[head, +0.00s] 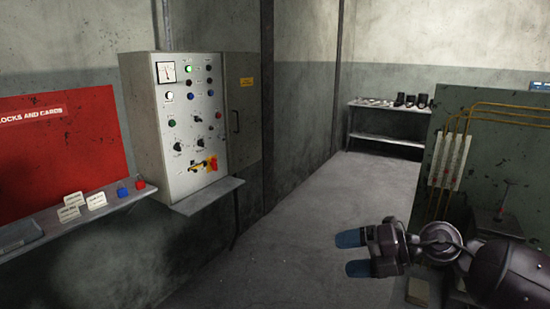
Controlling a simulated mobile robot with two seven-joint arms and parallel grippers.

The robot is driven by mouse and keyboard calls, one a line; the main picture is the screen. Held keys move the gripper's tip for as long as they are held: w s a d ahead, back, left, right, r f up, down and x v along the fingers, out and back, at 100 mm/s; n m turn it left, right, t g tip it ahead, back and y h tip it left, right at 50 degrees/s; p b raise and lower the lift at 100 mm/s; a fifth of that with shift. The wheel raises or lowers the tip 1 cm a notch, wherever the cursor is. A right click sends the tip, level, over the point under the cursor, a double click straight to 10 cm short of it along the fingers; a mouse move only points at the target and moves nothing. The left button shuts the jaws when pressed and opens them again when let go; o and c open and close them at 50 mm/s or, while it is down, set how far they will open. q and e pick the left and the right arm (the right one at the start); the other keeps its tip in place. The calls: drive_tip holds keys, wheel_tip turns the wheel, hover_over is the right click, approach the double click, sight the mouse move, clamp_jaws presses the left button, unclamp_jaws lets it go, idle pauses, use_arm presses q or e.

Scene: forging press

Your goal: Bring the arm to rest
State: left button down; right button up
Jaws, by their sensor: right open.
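My right arm comes in from the lower right. Its gripper (352,254) points left with its two blue-tipped fingers apart and nothing between them. It hangs over the grey floor, in front of the green press housing and apart from the control cabinet. My left gripper is not in this view.
A grey control cabinet (188,150) with knobs, lamps and a gauge hangs on the left wall. A shelf (105,213) below a red board (62,150) holds cards and padlocks. The green press housing (490,135) stands right. A bench (390,108) stands behind. The middle floor is clear.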

drive_tip(key=s+d+f+m+t+h, duration=0.1)
drive_tip(key=d+f+m+t+h, duration=0.5)
drive_tip(key=m, duration=0.6)
drive_tip(key=d+f+m+t+h, duration=0.1)
drive_tip(key=f+m+t+h, duration=0.1)
drive_tip(key=f+m+t, duration=0.65)
drive_tip(key=s+d+f+m+g+h, duration=0.2)
drive_tip(key=s+f+m, duration=0.4)
drive_tip(key=s, duration=0.5)
drive_tip(key=s+d+f+m+g+h, duration=0.3)
drive_tip(key=s+f+m, duration=0.3)
drive_tip(key=s+f, duration=0.4)
drive_tip(key=shift+s+d+m+g+h, duration=0.15)
drive_tip(key=shift+s+m+g+h, duration=0.2)
drive_tip(key=shift+s+g, duration=0.35)
drive_tip(key=shift+w, duration=0.15)
